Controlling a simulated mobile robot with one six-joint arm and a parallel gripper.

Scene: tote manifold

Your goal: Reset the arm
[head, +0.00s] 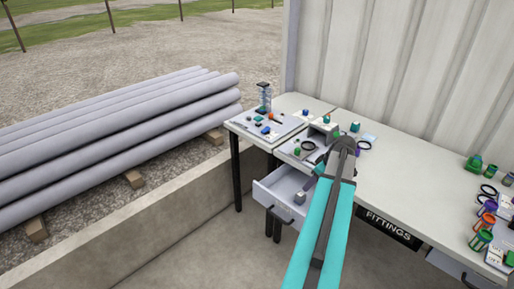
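My arm (332,215) rises from the bottom of the head view, with teal sides and a dark grey middle. It ends in a dark rounded joint in front of the long white workbench (400,180). My gripper cannot be made out clearly; it is hidden behind the arm or too small to tell. Whether it holds anything does not show.
An open drawer (285,192) juts from the bench with a small grey item (300,198) inside. A tray (252,122) with small parts and a clear column (264,97) stands at left. Colored containers (483,237) crowd the right. Grey pipes (120,130) lie beyond a low wall (130,210).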

